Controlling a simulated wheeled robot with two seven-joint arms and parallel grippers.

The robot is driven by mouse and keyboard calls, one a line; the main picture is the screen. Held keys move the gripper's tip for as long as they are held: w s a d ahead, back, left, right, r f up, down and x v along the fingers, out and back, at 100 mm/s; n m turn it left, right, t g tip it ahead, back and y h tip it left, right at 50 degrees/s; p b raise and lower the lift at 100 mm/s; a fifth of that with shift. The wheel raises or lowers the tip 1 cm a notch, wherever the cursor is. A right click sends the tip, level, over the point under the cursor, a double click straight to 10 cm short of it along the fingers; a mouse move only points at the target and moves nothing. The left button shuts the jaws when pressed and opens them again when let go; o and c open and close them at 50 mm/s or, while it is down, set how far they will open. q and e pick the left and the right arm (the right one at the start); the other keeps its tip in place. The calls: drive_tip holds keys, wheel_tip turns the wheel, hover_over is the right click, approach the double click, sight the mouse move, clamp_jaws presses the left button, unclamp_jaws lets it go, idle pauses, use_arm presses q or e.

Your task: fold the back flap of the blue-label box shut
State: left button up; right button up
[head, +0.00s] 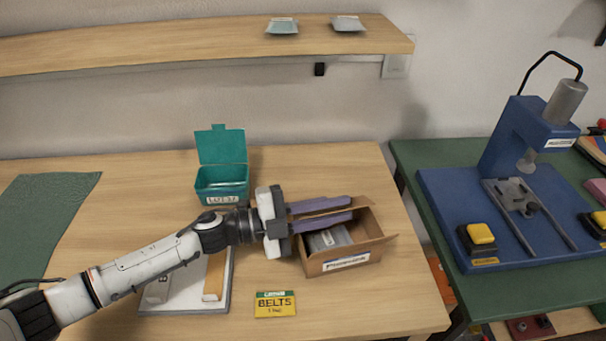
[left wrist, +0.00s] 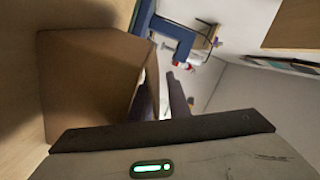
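The blue-label box (head: 317,268) is a brown cardboard carton on the wooden table, with a white-and-blue label (head: 346,262) on its front. Its top is open and a grey packet (head: 328,238) lies inside. A flap stands out on its right side. The back edge is partly hidden behind my fingers, so the back flap's exact angle is unclear. My left gripper (head: 351,207) reaches over the box's back left part, its two purple fingers apart with a gap between them. Contact cannot be told. In the left wrist view a brown cardboard face (left wrist: 85,85) is close beside the fingers (left wrist: 170,95). My right gripper is not in view.
A teal open-lidded bin (head: 221,178) stands behind my left wrist. A white tray (head: 185,305) lies under my forearm. A yellow BELTS card (head: 275,304) lies in front. A blue press (head: 490,210) stands on the green table at right. The shelf (head: 180,46) overhangs the back.

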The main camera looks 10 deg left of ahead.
use_arm(q)
drive_tip(key=shift+s+f, duration=0.1)
drive_tip(key=shift+f, duration=0.15)
drive_tip(key=shift+w+a+r+n+p, duration=0.1)
drive_tip(key=shift+w+r+n+p, duration=0.1)
drive_tip(key=shift+r+n+p, duration=0.3)
drive_tip(key=shift+w+a+r+n+p, duration=0.15)
drive_tip(key=shift+n+p, duration=0.1)
drive_tip(key=shift+n, duration=0.45)
drive_tip(key=n, duration=0.1)
drive_tip(key=w+n+p, duration=0.1)
drive_tip(key=n, duration=0.1)
drive_tip(key=shift+a+r, duration=0.15)
drive_tip(key=shift+r, duration=0.25)
drive_tip(key=b+v, duration=0.1)
drive_tip(key=v, duration=0.9)
drive_tip(key=s+a+r+n+t+h, duration=0.1)
drive_tip(key=s+a+r+n+t, duration=0.1)
drive_tip(key=r, duration=0.6)
drive_tip(key=s+a+r+n+t+h+b, duration=0.1)
drive_tip(key=s+a+r+n+t, duration=0.1)
drive_tip(key=r+n+t, duration=0.3)
drive_tip(key=s+a+r+n+t+h+b, duration=0.1)
drive_tip(key=s+a+r+n+t, duration=0.1)
drive_tip(key=r, duration=1)
drive_tip(key=shift+s+n+t, duration=0.85)
drive_tip(key=shift+n+t, duration=0.05)
drive_tip(key=shift+n, duration=0.3)
